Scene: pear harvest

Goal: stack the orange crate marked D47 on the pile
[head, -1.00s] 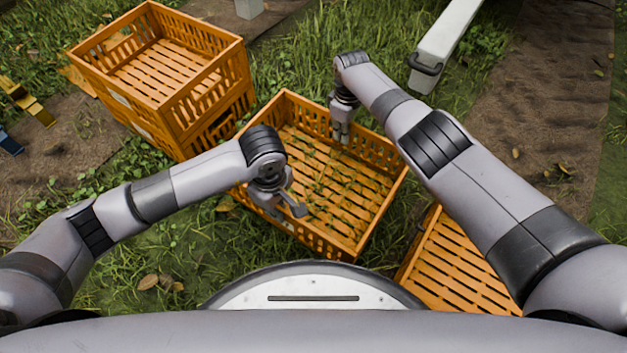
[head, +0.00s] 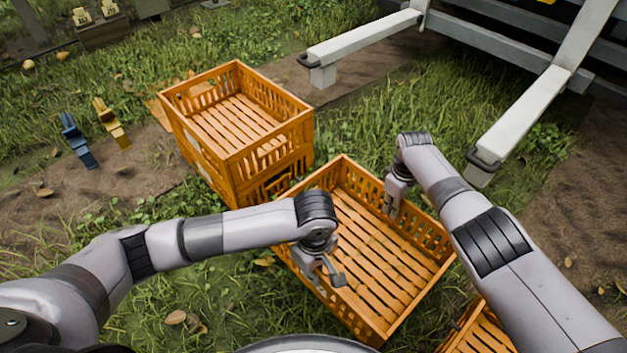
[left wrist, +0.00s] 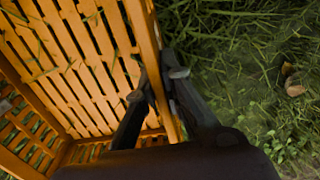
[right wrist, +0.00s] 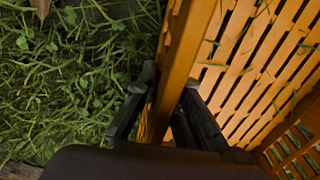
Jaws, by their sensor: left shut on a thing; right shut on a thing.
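An orange slatted crate (head: 372,258) is in front of me in the head view, empty and roughly level. No D47 marking is readable on it. My left gripper (head: 328,272) is shut on its near left wall; the left wrist view shows the fingers astride that wall (left wrist: 150,60). My right gripper (head: 392,208) is shut on the opposite, far right wall, which also shows between the fingers in the right wrist view (right wrist: 180,65). I cannot tell how far the crate is off the grass. The pile (head: 270,147) of orange crates stands just beyond it, to the left.
Another orange crate (head: 480,335) is at the lower right, partly hidden by my right arm. Pale beams (head: 370,38) with dark end loops reach in at the upper right. Blue (head: 77,140) and yellow (head: 110,122) objects stand left of the pile. Grass surrounds the crates.

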